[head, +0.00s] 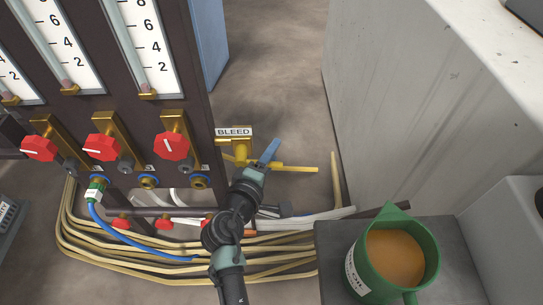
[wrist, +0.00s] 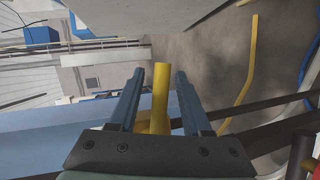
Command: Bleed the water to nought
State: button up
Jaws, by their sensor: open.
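The BLEED label (head: 234,132) sits above a brass valve (head: 241,150) at the lower right of the dark gauge panel. A yellow lever (head: 300,169) reaches right from this valve. My gripper (head: 270,150) is at the valve, with its blue fingers by the lever's inner part. In the wrist view my gripper (wrist: 159,73) is open, and a yellow bar (wrist: 160,95), seemingly the lever, stands between the fingers with gaps on both sides. Upright gauge tubes (head: 130,42) carry number scales; their floats sit low, below the 2 marks.
Red knobs (head: 171,146) line the panel under the gauges. A blue hose (head: 125,241) and several cream hoses (head: 85,240) run below. A green jug (head: 370,275) of orange-brown liquid stands on a dark stand (head: 335,235) at right. A grey cabinet (head: 400,110) rises behind it.

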grip_shut()
dwell(1.4)
